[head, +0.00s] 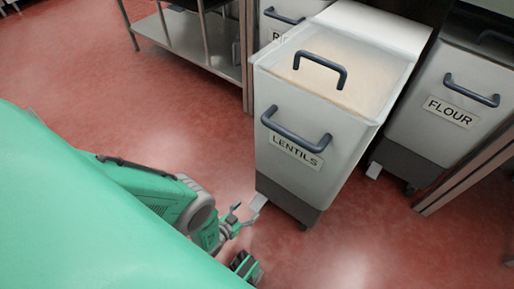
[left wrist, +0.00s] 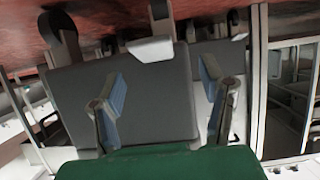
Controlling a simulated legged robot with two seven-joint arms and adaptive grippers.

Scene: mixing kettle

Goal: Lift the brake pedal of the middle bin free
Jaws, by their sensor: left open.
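The middle bin (head: 318,128), labelled LENTILS, is a white bin with a clear lid and a dark grey base, pulled out ahead of its neighbours. Its brake pedal (head: 259,202) is a small light grey plate low at the front left corner of the base. My left gripper (head: 241,216) is open and empty, low by the floor just left of the pedal. In the left wrist view, which looks upside down, the pedal (left wrist: 152,49) shows beyond the two spread fingers (left wrist: 163,90), against the dark base, apart from them.
The FLOUR bin (head: 451,106) stands at the right, with its own pedal (head: 374,170) near the floor. Another bin (head: 284,22) is behind at the left. A steel shelf table (head: 188,40) stands at the back left.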

